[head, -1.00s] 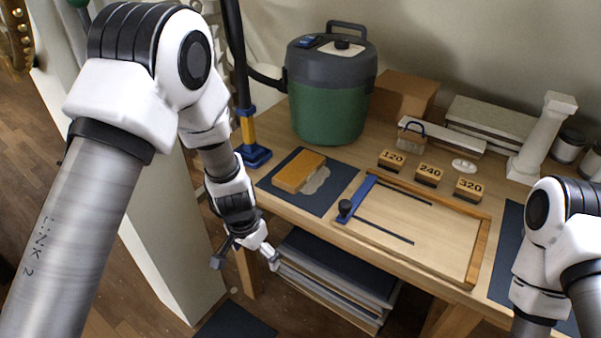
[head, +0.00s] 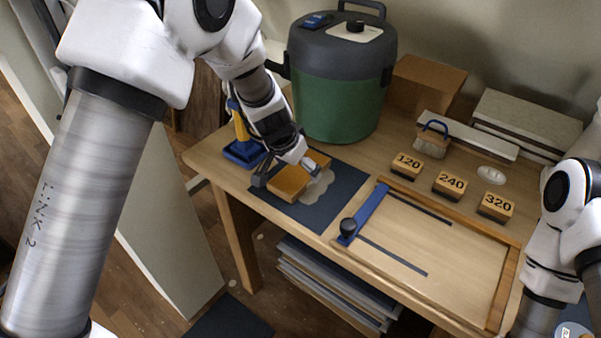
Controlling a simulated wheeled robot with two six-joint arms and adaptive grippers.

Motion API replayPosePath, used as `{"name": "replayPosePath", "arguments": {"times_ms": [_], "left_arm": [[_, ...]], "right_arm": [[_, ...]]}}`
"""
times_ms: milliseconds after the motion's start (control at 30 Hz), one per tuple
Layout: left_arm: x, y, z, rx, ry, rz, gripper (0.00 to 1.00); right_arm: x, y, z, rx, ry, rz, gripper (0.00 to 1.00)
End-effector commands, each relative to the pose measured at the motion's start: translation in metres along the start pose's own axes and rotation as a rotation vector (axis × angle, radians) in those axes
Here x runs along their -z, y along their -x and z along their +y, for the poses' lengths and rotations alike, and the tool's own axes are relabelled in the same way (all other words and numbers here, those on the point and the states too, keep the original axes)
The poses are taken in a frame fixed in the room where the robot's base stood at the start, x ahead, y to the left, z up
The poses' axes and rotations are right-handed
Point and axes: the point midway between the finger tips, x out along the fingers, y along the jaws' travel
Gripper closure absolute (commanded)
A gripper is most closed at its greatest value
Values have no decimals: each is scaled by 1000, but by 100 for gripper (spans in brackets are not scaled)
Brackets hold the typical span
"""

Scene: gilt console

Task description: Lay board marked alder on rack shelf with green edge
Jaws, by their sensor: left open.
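I see no board with a readable alder mark and no rack shelf with a green edge in the head view. My left gripper (head: 285,168) is open above a dark mat at the table's left end. Its fingers are spread either side of an orange-brown block (head: 287,185), which lies on the mat. I cannot tell whether they touch it. My right arm comes in at the right edge, and its gripper is out of view.
The dark mat (head: 335,190) also bears a pale irregular patch. A green vacuum (head: 335,95) stands behind. Blocks marked 120 (head: 407,166), 240 (head: 449,185) and 320 (head: 496,206) stand behind a wood-edged jig with a blue fence (head: 365,212). Flat sheets (head: 335,285) are stacked below the table.

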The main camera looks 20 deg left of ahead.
Motion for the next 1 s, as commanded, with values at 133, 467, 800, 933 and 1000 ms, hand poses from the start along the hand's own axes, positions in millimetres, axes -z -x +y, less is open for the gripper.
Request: {"name": "replayPosePath", "arguments": {"times_ms": [133,467,800,933,1000], "left_arm": [[0,-15,0,1,1,1,0],[0,-14,0,1,1,1,57],[0,-14,0,0,1,-1,68],[2,-10,-1,0,0,-1,68],[4,-4,-2,0,2,-1,68]], "right_arm": [[0,-1,0,0,0,1,52],[0,-1,0,0,0,0,52],[0,0,0,0,0,1,52],[0,5,0,0,0,0,52],[0,11,0,0,0,1,52]]}}
